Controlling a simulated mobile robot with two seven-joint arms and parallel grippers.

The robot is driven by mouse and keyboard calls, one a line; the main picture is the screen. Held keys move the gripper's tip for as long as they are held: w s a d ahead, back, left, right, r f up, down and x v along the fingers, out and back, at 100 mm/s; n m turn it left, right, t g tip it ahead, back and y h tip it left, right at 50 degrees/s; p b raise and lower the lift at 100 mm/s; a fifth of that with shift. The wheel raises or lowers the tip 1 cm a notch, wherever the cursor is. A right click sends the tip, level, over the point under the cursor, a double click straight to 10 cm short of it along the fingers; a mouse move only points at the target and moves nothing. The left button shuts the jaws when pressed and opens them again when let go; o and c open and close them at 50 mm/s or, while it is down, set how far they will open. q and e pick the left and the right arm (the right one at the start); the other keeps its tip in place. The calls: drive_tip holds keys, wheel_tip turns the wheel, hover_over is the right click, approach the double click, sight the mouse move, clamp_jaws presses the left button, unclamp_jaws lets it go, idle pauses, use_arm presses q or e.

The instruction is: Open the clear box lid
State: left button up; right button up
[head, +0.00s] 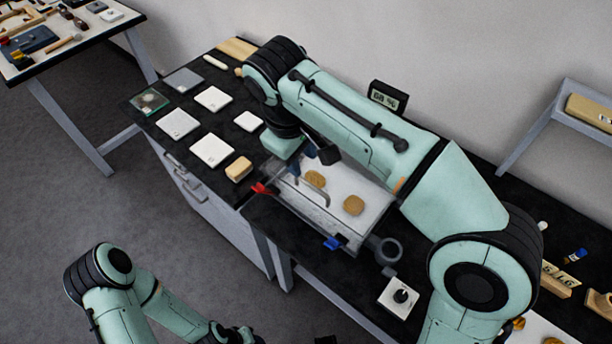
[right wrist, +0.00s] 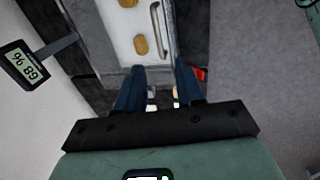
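The clear box (head: 355,225) stands on the black bench, with two golden-brown fragments (head: 353,205) on its pale floor. Its lid looks shut, and a grey bar handle (head: 318,193) runs along the near side. The box also shows at the top of the right wrist view (right wrist: 122,45), with the handle (right wrist: 157,30) right of the fragments. My right gripper (head: 303,160) is at the box's far left end. In the right wrist view its blue fingers (right wrist: 160,85) are apart with nothing between them. My left gripper (head: 240,335) is low at the bottom edge, its fingers unclear.
A red clip (head: 262,188) and a blue clip (head: 333,243) sit by the box's front corners. White tiles (head: 212,150) and a wooden block (head: 239,169) lie left of it. A humidity display (head: 388,97) stands behind. A knobbed white block (head: 399,297) is at the right.

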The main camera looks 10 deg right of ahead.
sight(308, 183)
drive_tip(key=f, duration=0.3)
drive_tip(key=w+d+f+b, duration=0.1)
drive_tip(key=f, duration=0.5)
drive_tip(key=shift+w+d+f+b, duration=0.2)
drive_tip(key=shift+w+d+b, duration=0.05)
drive_tip(key=shift+b, duration=0.15)
use_arm(q)
drive_tip(key=f, duration=0.1)
drive_tip(key=s+f, duration=0.1)
drive_tip(key=shift+f, duration=0.3)
use_arm(e)
clamp_jaws()
